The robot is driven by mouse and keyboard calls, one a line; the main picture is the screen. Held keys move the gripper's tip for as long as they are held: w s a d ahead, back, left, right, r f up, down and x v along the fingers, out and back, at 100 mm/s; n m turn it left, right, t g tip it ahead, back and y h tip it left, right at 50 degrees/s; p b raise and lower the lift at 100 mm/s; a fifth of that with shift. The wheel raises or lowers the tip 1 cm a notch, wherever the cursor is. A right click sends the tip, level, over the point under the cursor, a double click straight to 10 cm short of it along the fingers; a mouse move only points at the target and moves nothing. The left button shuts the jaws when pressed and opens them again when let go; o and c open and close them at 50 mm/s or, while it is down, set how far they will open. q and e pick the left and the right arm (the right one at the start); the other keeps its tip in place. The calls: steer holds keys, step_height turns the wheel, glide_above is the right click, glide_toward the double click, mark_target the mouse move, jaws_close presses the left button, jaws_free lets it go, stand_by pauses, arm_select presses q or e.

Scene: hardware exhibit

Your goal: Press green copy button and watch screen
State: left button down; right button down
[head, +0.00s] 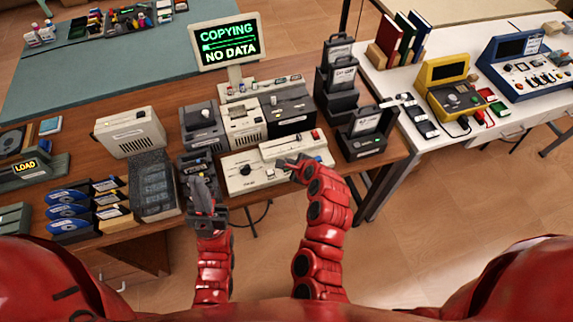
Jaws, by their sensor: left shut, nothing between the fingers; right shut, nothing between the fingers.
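A cream control panel (238,182) lies at the table's front edge, with dark knobs and a red button (314,134). I cannot make out the green copy button; my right gripper covers part of the panel. My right gripper (283,162) is shut and empty, with its tips over the middle of the panel; I cannot tell if they touch it. My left gripper (197,182) is shut and empty, left of the panel, in front of a grey device.
Drive units (243,124) stand behind the panel. A black disk holder (364,142) stands at right, a grey bin (152,185) and blue-labelled disks (68,195) at left. A "LOAD" sign (26,167) sits far left. A white table (407,73) with yellow and blue devices is at right.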

steer(key=shift+r, duration=0.1)
step_height(320, 180, up, 5)
steer(key=p, duration=0.3)
steer(key=shift+p, duration=0.4)
stand_by(0.7)
